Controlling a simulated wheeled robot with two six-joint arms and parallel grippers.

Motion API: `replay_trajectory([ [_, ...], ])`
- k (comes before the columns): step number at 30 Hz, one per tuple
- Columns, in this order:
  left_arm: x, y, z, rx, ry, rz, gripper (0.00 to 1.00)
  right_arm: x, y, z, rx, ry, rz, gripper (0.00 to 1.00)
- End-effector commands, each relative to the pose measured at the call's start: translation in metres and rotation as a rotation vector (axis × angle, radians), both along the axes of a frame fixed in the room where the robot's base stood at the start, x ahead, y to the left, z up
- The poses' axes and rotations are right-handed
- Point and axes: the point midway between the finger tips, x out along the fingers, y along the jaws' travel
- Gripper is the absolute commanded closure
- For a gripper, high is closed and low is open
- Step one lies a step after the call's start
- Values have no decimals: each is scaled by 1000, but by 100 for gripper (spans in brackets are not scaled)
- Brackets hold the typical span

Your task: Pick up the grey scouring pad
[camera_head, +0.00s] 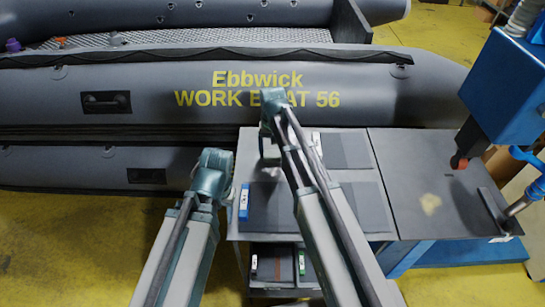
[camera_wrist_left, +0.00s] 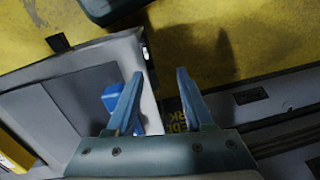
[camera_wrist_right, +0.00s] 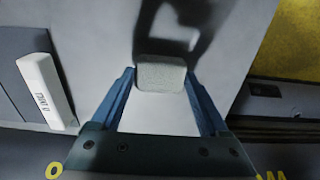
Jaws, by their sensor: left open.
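The grey scouring pad (camera_wrist_right: 161,76) is a small, pale, rough block with rounded corners. It shows in the right wrist view on the light grey bench top, between the tips of my right gripper (camera_wrist_right: 159,73). The fingers stand apart on either side of it, with narrow gaps seeming to show. In the head view my right gripper (camera_head: 270,135) is over the bench's back left part, and I cannot make out the pad there. My left gripper (camera_head: 210,178) is open and empty, beside the bench's left edge. Its spread fingers show in the left wrist view (camera_wrist_left: 160,76).
The bench (camera_head: 375,222) has dark inset panels, a blue labelled block (camera_head: 243,202) and a white labelled block (camera_wrist_right: 45,90). A large grey inflatable boat (camera_head: 400,95) lies behind. A blue machine (camera_head: 505,90) stands at right. Yellow floor (camera_head: 80,235) is clear at left.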

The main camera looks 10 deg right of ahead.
Motion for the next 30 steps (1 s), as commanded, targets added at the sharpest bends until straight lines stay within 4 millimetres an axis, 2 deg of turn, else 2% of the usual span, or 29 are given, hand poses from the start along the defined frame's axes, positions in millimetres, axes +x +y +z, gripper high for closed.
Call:
replay_trajectory([
  [1,0,0,0,0,0,0,48,0,0,0,0,0,0,32],
  [6,0,0,0,0,0,0,48,0,0,0,0,0,0,63],
  [9,0,0,0,0,0,0,48,0,0,0,0,0,0,76],
  [20,0,0,5,0,0,0,48,0,0,6,0,0,0,76],
  [26,0,0,24,0,0,0,48,0,0,24,0,0,0,76],
  [30,0,0,44,0,0,0,48,0,0,44,0,0,0,76],
])
